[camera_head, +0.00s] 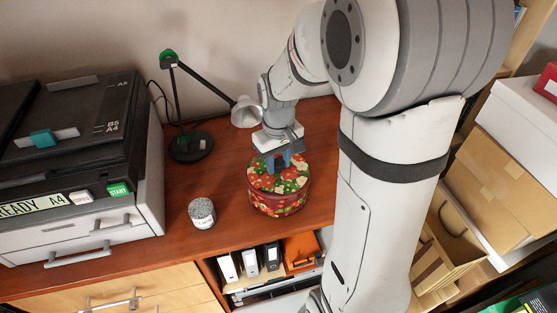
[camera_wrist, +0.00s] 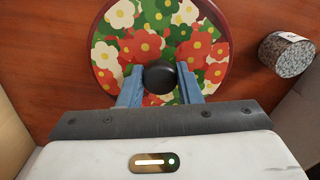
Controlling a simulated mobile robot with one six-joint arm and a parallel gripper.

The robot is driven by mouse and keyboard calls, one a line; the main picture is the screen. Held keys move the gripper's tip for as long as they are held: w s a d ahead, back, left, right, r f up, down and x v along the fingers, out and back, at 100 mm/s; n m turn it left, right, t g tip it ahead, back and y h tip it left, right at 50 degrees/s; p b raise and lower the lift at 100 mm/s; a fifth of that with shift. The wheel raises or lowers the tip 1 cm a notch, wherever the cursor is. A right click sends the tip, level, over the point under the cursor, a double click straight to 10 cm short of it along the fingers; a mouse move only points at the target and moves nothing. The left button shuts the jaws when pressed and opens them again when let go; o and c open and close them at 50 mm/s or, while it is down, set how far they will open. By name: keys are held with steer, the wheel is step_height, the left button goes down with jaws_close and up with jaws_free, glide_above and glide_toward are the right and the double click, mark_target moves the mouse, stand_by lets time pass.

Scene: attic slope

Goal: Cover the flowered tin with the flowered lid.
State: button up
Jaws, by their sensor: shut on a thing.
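The flowered tin (camera_head: 279,208) stands upright on the wooden desktop in the head view, its round side dark red with flowers. The flowered lid (camera_head: 296,184) is level over the top of the tin; I cannot tell whether it rests fully on it. In the wrist view the lid (camera_wrist: 112,45) shows red, white and yellow flowers on green, with a dark red ring around it. My gripper (camera_head: 279,164) points down from above. Its blue fingers (camera_wrist: 161,84) are shut on the lid's black knob (camera_wrist: 160,73). The tin's inside is hidden.
A printer (camera_head: 75,160) fills the left. Binders (camera_head: 250,262) sit on a shelf below the desk edge.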

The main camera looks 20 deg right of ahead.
steer(key=o, duration=1.1)
step_height(320, 180, up, 8)
steer(key=shift+f, duration=0.1)
steer(key=s+m+t, duration=0.1)
steer(key=s, duration=0.3)
steer(key=s+r+m+t, duration=0.1)
steer(key=s, duration=0.4)
steer(key=s+m, duration=0.1)
steer(key=s, duration=0.4)
steer(key=shift+d+r+t, duration=0.15)
steer(key=shift+d+t, duration=0.15)
steer(key=shift+t, duration=0.1)
